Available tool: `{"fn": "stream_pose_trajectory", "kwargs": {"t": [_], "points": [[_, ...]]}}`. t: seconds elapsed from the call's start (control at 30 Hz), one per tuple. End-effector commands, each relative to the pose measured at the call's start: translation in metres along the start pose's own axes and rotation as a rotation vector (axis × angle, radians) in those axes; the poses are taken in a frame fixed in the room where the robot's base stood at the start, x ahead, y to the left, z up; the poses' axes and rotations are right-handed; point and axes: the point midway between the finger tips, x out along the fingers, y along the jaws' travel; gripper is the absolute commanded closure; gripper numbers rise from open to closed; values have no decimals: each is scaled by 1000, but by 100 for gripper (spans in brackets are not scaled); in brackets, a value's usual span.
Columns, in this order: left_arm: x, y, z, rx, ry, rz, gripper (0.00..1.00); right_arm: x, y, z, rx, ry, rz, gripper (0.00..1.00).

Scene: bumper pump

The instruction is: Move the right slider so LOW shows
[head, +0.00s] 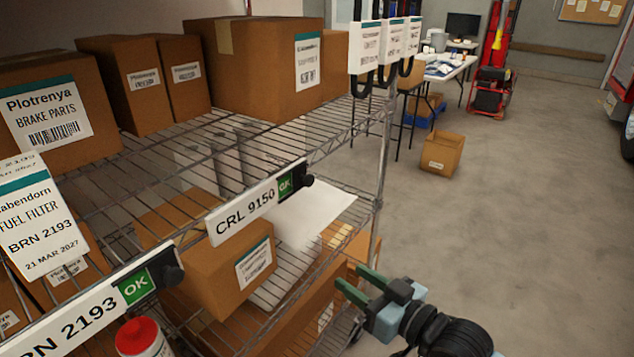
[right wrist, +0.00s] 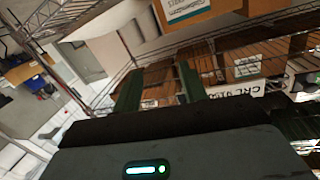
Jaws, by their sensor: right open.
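The right shelf label (head: 243,215) reads CRL 9150, and a green OK (head: 286,184) shows at its right end. A black slider (head: 307,180) sits just right of that OK. The left label (head: 68,322) reads BRN 2193 with a green OK (head: 136,287) and its own black slider (head: 168,268). My right gripper (head: 349,279) is open and empty, below and right of the right slider and apart from it. In the right wrist view its two green fingers (right wrist: 158,70) stand apart, with the CRL label (right wrist: 260,87) to their right. My left gripper is not in view.
Wire shelves (head: 335,140) hold several cardboard boxes (head: 225,265). A white sheet (head: 312,213) lies behind the right label. A red-capped container (head: 140,338) stands below the left label. White tags on black hooks (head: 388,75) hang at the upper shelf's end.

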Motion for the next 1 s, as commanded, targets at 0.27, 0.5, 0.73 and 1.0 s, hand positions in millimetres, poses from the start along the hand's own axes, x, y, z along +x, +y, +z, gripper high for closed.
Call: {"fn": "stream_pose_trajectory", "kwargs": {"t": [0.27,0.5,0.73,1.0], "points": [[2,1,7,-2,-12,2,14,20,-6,-103,-103,52,-137,58],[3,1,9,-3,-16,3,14,21,-10,-151,-149,57,-187,58],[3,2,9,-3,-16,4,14,20,-11,-162,-158,56,-197,58],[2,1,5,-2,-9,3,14,33,-14,-164,-157,60,-196,58]]}}
